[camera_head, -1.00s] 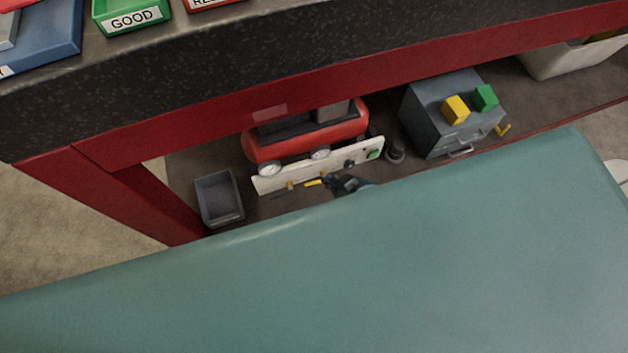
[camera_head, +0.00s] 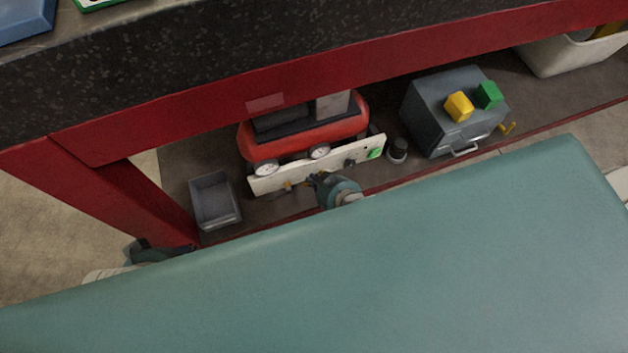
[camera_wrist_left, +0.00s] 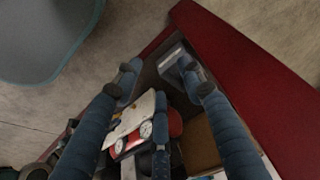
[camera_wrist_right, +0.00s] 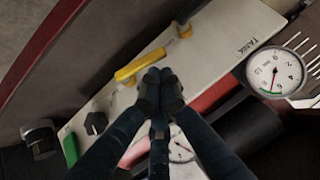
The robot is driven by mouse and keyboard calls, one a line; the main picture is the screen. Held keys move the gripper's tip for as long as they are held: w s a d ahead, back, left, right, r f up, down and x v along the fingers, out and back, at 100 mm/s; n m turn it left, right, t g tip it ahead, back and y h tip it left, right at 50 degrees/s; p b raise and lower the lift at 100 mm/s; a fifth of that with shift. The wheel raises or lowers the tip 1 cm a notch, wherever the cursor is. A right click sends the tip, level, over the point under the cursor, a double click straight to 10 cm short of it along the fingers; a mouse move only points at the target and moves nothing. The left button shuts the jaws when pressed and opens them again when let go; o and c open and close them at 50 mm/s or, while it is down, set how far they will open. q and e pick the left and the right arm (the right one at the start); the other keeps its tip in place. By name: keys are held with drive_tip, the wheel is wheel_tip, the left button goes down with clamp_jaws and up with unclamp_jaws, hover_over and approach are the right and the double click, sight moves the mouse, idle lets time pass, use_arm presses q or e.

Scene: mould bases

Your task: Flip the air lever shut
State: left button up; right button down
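The yellow air lever (camera_wrist_right: 140,63) lies roughly along the white panel (camera_wrist_right: 210,45), near its edge, in the right wrist view. The panel also shows in the head view (camera_head: 265,184), in front of a red tank (camera_head: 305,138). My right gripper (camera_wrist_right: 160,92) has its fingertips together, just beside the lever; whether they touch it I cannot tell. In the head view my right gripper (camera_head: 314,179) partly covers the panel's front. My left gripper (camera_wrist_left: 162,78) has its fingers apart, with nothing held, near the red table leg; its dark body shows at the lower left in the head view.
A grey bin (camera_head: 215,202) stands left of the panel. A grey box (camera_head: 455,110) with yellow and green blocks stands to the right, beside a small dark cylinder (camera_head: 397,150). The red bench beam (camera_head: 200,128) runs above the shelf. A pressure gauge (camera_wrist_right: 275,74) sits beside the panel.

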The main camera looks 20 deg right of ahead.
drive_tip(key=shift+a, duration=0.1)
idle(0.3)
use_arm(q)
drive_tip(key=p+x, duration=0.2)
drive_tip(key=x, duration=0.5)
drive_tip(key=shift+s+f, duration=0.15)
drive_tip(key=shift+s, duration=0.25)
use_arm(e)
drive_tip(key=shift+a+f, duration=0.7)
drive_tip(key=shift+f, duration=0.05)
use_arm(q)
drive_tip(key=shift+d+f, duration=0.1)
drive_tip(key=shift+d, duration=0.05)
use_arm(e)
drive_tip(key=shift+r, duration=0.1)
